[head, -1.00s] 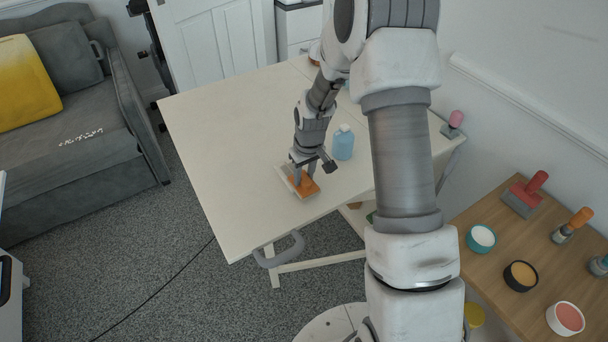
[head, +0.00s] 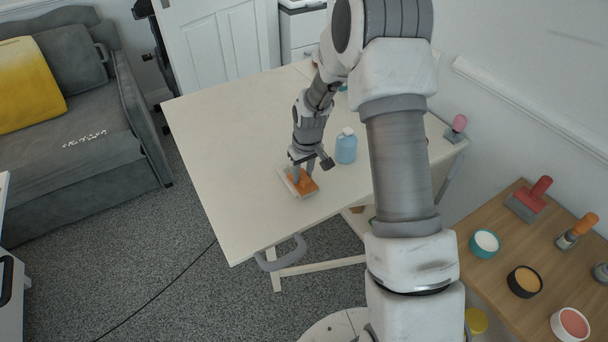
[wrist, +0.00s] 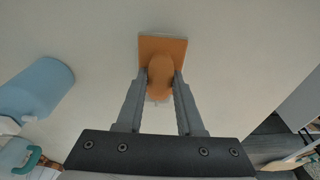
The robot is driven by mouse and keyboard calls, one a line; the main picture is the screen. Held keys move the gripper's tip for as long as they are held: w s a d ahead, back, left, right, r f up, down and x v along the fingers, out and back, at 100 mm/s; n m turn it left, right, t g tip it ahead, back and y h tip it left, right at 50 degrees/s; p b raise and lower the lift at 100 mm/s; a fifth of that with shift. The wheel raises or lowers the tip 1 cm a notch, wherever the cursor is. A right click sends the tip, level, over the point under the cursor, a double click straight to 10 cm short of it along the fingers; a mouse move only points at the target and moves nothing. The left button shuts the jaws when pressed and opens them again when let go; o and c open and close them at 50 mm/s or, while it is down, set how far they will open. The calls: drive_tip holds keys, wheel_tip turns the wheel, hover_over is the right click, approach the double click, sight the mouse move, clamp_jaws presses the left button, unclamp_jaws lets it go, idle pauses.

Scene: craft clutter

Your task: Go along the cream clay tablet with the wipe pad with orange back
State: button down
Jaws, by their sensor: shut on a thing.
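The wipe pad with orange back (head: 303,186) is on the table, and my gripper (head: 302,175) is shut on its raised orange grip. In the wrist view the pad (wrist: 177,46) shows ahead of my gripper (wrist: 160,77), with the rounded grip between the two fingers. The cream clay tablet (head: 285,178) shows as a pale edge at the left of the pad in the head view. The pad lies over the tablet and hides most of it. I cannot tell whether the pad's face touches it.
A blue bottle (head: 346,147) stands on the cream table (head: 225,150), right of my gripper. It shows at the left in the wrist view (wrist: 38,87). The table's left part is clear. A wooden side table (head: 505,255) at the right holds tubs and tools.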

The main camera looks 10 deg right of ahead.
drive_tip(key=shift+w+a, duration=0.2)
drive_tip(key=shift+w, duration=0.3)
drive_tip(key=shift+w+a, duration=0.15)
drive_tip(key=shift+w, duration=0.35)
drive_tip(key=shift+w+a, duration=0.15)
drive_tip(key=shift+w, duration=0.4)
drive_tip(key=shift+w+a, duration=0.15)
drive_tip(key=shift+w, duration=0.35)
drive_tip(key=shift+w+a+b, duration=0.2)
drive_tip(key=shift+w, duration=0.35)
drive_tip(key=shift+w+a+b, duration=0.15)
drive_tip(key=shift+w, duration=0.35)
drive_tip(key=shift+w+f, duration=0.1)
drive_tip(key=shift+w+a, duration=0.2)
drive_tip(key=shift+w, duration=0.3)
drive_tip(key=shift+w+a, duration=0.15)
drive_tip(key=shift+w, duration=0.3)
